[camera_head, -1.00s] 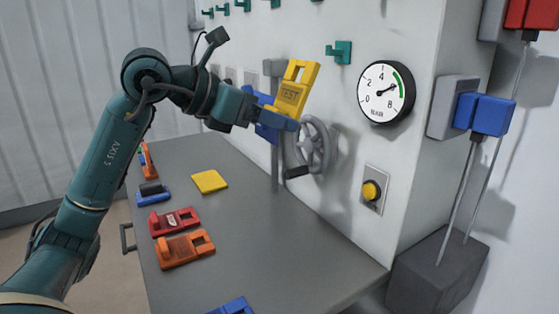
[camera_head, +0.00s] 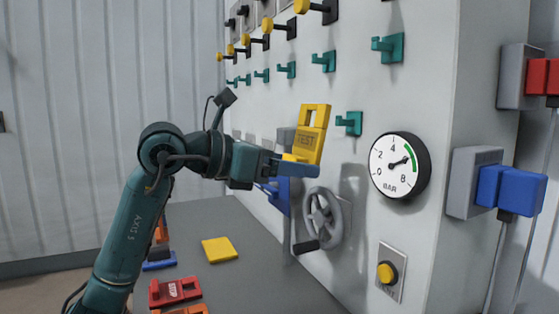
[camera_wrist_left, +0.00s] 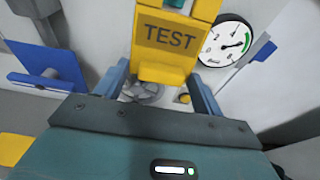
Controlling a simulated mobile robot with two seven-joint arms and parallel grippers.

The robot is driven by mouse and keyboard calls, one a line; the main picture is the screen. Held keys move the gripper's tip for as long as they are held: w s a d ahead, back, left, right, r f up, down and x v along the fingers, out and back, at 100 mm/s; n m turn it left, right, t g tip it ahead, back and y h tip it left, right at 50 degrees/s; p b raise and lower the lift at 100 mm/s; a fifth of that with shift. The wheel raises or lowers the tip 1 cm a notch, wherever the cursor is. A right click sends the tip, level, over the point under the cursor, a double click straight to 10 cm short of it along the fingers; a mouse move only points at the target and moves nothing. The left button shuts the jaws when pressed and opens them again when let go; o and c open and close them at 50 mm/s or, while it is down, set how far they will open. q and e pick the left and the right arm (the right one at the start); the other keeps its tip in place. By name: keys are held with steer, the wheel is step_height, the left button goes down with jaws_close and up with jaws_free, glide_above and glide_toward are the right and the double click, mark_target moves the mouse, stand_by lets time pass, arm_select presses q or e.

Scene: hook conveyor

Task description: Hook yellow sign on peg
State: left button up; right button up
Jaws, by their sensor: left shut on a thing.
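The yellow sign (camera_head: 309,140) reads TEST and has a slot in its upper part. My left gripper (camera_head: 296,168) is shut on its lower part and holds it upright in front of the white panel. The sign also shows in the left wrist view (camera_wrist_left: 172,45) between the two blue fingers (camera_wrist_left: 162,88). Teal pegs stick out of the panel. The nearest peg (camera_head: 349,123) is just right of the sign, apart from it in the picture. Another peg (camera_head: 324,61) is above the sign. My right gripper is not in view.
A handwheel (camera_head: 323,217) sits below the sign and a gauge (camera_head: 399,165) to the right. A yellow button (camera_head: 386,272) is lower right. A yellow plate (camera_head: 219,250) and a red STOP sign (camera_head: 175,291) lie on the grey table (camera_head: 265,265).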

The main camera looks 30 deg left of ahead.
arm_select(q)
steer(key=shift+p+x, duration=0.5)
steer(key=shift+x, duration=0.85)
steer(key=x, duration=0.4)
steer(key=shift+p, duration=0.4)
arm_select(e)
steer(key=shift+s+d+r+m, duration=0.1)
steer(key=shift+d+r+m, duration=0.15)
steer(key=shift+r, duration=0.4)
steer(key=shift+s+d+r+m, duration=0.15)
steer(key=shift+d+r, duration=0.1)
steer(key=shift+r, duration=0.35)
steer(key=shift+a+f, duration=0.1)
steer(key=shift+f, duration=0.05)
arm_select(q)
steer(key=o, duration=1.1)
steer(key=shift+o, duration=0.2)
